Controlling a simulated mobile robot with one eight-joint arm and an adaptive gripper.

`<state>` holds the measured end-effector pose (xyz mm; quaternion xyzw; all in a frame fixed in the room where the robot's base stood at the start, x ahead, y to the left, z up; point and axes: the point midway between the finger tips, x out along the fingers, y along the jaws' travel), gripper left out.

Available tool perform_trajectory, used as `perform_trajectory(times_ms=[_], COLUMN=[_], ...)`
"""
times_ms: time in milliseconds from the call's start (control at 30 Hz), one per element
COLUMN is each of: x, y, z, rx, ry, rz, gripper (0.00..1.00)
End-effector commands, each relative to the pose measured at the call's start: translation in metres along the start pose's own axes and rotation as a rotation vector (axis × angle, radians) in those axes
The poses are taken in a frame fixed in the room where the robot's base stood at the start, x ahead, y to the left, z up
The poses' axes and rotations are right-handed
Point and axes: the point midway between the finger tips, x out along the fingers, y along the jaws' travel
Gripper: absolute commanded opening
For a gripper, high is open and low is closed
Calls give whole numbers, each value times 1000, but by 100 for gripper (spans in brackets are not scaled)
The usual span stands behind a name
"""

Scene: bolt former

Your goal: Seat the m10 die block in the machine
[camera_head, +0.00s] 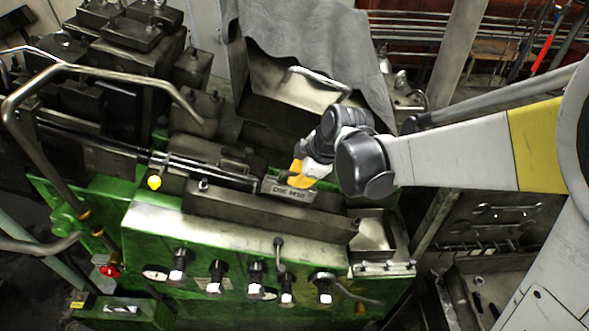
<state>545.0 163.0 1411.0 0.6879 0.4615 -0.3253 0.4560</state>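The die block (287,191) is a small grey metal block with lettering on its front face that seems to read "DIE M10". It sits at the right end of a dark cylindrical bar, just behind the long front rail of the green machine (150,237). My gripper (299,178), with an orange-yellow part at its end, reaches in from the right and is right at the block's top. Its fingertips are small and partly hidden, so whether they grip the block is unclear. The block's underside and the seat beneath it are hidden by the rail.
A grey cloth (315,50) hangs over a metal cover behind my gripper. Bent metal handrails (95,72) stand at the left. Several black knobs (216,275) and an upright lever (279,256) line the front. An open metal tray (372,235) is right of the rail.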

Motion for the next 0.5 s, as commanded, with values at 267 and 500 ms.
perform_trajectory(times_ms=[267,500], x=[1,6], y=[0,-2], z=[0,0], rx=[0,1], ry=[1,1], rz=[1,1], gripper=[0,0])
